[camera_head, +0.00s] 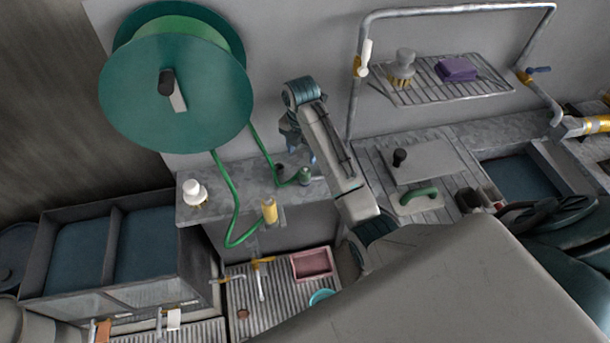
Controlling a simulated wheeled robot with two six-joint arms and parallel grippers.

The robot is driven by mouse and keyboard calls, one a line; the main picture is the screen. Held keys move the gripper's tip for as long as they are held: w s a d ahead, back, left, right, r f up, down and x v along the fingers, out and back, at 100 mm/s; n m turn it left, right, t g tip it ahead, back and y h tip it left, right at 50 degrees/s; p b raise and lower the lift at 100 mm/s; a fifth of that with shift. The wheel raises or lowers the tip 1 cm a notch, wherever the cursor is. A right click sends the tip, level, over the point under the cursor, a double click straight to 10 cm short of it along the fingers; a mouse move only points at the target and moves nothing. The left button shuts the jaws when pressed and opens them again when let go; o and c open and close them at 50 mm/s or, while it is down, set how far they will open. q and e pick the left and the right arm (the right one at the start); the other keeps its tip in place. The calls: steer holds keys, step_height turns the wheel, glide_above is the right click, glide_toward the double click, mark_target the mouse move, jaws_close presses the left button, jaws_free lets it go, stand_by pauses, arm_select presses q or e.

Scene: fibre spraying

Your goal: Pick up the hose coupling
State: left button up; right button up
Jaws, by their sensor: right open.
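A green hose (233,200) hangs from the large green reel (170,75). One length ends in a yellow cylindrical fitting (269,211), which looks like the hose coupling, at the front edge of the grey ledge. Another length reaches a small green fitting (304,176) on the ledge. My right gripper (308,158) is open and points down just above the green fitting, behind and right of the yellow one. Its fingertips are small here, and I cannot tell whether they touch anything. My left gripper does not show.
A white knobbed object (195,192) stands at the ledge's left end. A wire shelf (440,85) holds a brush (403,64) and a purple block (457,69). Below are a pink tray (312,264) and brass tap (261,264). Sinks lie at left and right.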

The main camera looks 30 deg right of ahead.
mark_target(305, 168)
step_height(305, 168, down, 2)
steer(key=shift+f+b, duration=0.25)
steer(key=shift+b, duration=0.75)
step_height(305, 168, down, 3)
steer(key=shift+r+p, duration=0.2)
steer(key=shift+p, duration=0.35)
steer(key=shift+d+f+p, duration=0.15)
steer(key=shift+f+p, duration=0.15)
steer(key=shift+p, duration=0.05)
steer(key=f, duration=0.1)
steer(key=f+p, duration=0.1)
steer(key=f, duration=0.1)
steer(key=f+p, duration=0.1)
steer(key=shift+d+f, duration=0.15)
steer(key=shift+d, duration=0.2)
steer(key=shift+f, duration=0.25)
steer(key=c, duration=1.1)
steer(key=shift+o, duration=0.2)
steer(key=shift+r, duration=0.1)
